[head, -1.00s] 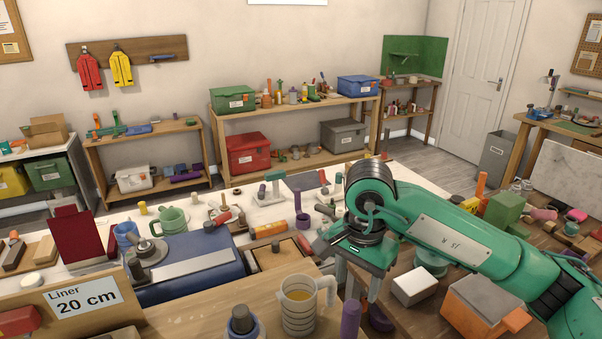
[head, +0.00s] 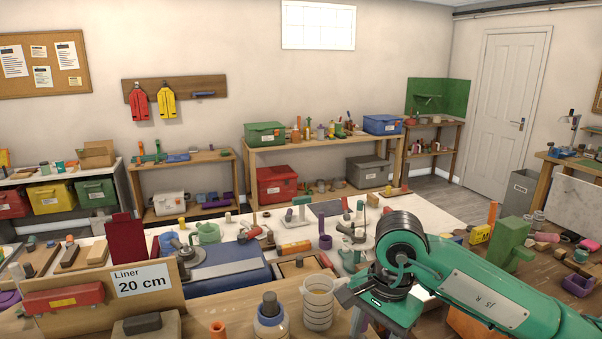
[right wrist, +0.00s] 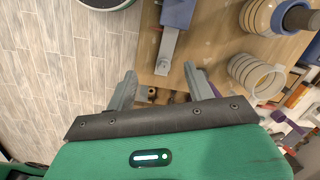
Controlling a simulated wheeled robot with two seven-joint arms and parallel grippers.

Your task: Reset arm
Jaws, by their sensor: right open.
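My right arm comes in from the right in the head view, a green arm with a dark round wrist joint. My right gripper (head: 374,325) is at the lower middle, just right of the striped mug (head: 319,303), its tips cut off by the picture's bottom edge. In the right wrist view the two grey fingers of my right gripper (right wrist: 163,88) are spread apart with nothing held between them. Below them are the wooden table edge (right wrist: 150,62) and the tiled floor. My left gripper is not in view.
A green block (head: 513,243) stands at right. Open floor (right wrist: 45,70) shows in the right wrist view.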

